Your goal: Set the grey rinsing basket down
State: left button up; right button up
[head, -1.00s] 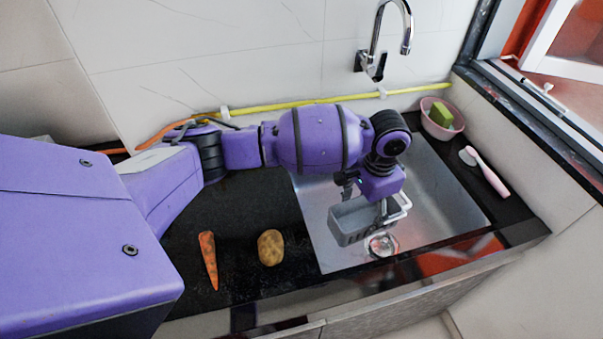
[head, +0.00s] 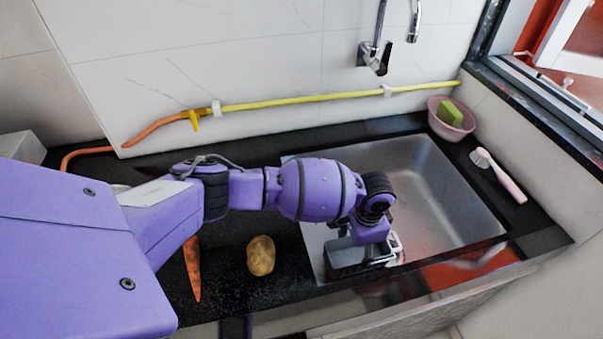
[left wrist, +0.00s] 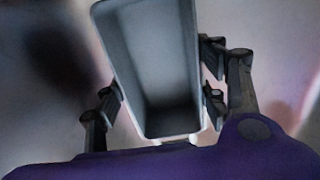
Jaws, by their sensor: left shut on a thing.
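The grey rinsing basket (head: 346,258) is in the front left part of the steel sink (head: 440,190), under my left gripper (head: 368,243). In the left wrist view the open, empty inside of the basket (left wrist: 155,60) fills the middle. The fingers of my left gripper (left wrist: 160,100) sit on both sides of it, shut on the basket. My wrist hides part of the basket in the head view. I cannot tell whether its underside touches the sink floor. My right gripper is not in view.
A carrot (head: 192,270) and a potato (head: 261,255) lie on the black counter (head: 225,290) left of the sink. A pink bowl (head: 436,123) with a green sponge (head: 450,113) and a brush (head: 500,176) lie right. The tap (head: 375,55) is behind. The sink's right side is clear.

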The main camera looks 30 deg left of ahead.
aim_at(356, 259)
pick_arm(q)
jog(key=shift+w+d+f, duration=0.1)
jog(key=shift+f, duration=0.4)
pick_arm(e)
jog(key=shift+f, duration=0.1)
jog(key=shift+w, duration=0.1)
pick_arm(q)
jog(key=o, duration=1.3)
jog(key=shift+f, duration=0.1)
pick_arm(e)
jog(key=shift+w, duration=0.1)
pick_arm(q)
notch_tip(356, 259, up, 12)
jog(key=p, duration=0.1)
jog(key=shift+r+p, duration=0.2)
jog(key=shift+p, duration=0.1)
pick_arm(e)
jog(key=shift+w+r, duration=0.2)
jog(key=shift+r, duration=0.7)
